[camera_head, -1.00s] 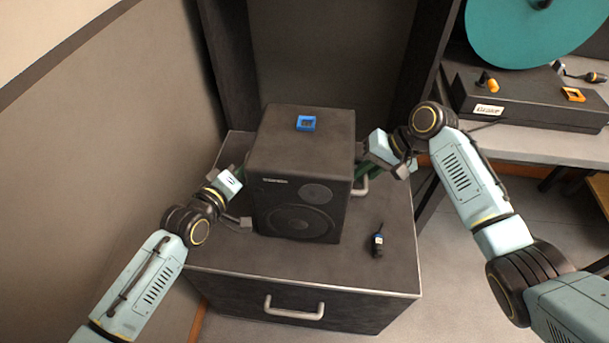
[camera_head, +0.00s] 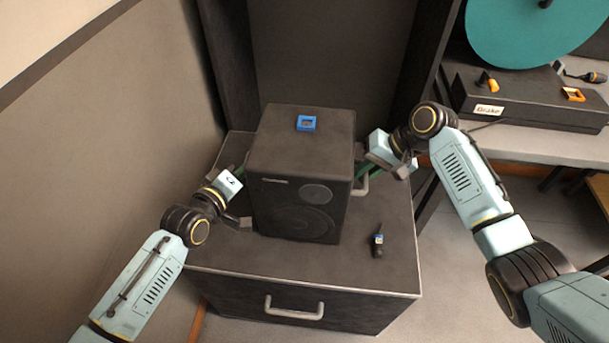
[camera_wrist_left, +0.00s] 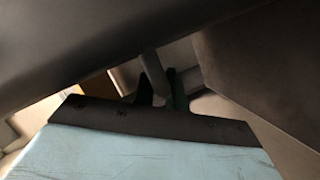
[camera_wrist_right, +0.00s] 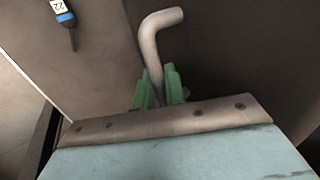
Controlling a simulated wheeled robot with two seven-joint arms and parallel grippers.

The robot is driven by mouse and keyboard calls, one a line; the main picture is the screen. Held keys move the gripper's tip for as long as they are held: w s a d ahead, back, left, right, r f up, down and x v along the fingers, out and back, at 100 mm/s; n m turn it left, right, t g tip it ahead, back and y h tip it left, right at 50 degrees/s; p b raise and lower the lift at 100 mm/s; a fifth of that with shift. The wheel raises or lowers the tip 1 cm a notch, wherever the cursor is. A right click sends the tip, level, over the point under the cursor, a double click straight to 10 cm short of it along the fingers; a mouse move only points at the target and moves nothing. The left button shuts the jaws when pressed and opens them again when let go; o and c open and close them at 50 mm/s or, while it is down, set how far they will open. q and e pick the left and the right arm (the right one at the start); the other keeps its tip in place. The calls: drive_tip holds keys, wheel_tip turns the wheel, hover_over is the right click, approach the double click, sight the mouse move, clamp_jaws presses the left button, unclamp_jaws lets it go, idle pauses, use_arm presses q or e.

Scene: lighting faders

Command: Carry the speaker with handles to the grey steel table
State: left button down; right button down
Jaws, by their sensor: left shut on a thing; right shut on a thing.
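The speaker (camera_head: 300,170) is a dark box with two round cones on its front. It stands upright on the dark drawer cabinet (camera_head: 300,265), with a small blue square frame (camera_head: 306,123) on its top. My right gripper (camera_head: 366,174) is at the speaker's right side; in the right wrist view its green fingers (camera_wrist_right: 158,88) are shut on the pale bent side handle (camera_wrist_right: 158,40). My left gripper (camera_head: 243,178) is at the speaker's left side; the left wrist view is dark, with the fingers (camera_wrist_left: 162,92) around a grey bar, the left handle (camera_wrist_left: 152,68).
A small dark tool with a blue band (camera_head: 377,242) lies on the cabinet to the speaker's right. A grey table (camera_head: 520,140) at the right holds a black box (camera_head: 530,105) with a teal disc above it. A wall borders the left.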

use_arm(q)
drive_tip(key=shift+w+r, duration=0.1)
drive_tip(key=shift+r, duration=0.1)
use_arm(e)
drive_tip(key=shift+w+r, duration=0.2)
drive_tip(key=shift+r, duration=0.05)
use_arm(q)
drive_tip(key=shift+r, duration=0.1)
use_arm(e)
drive_tip(key=shift+r, duration=0.1)
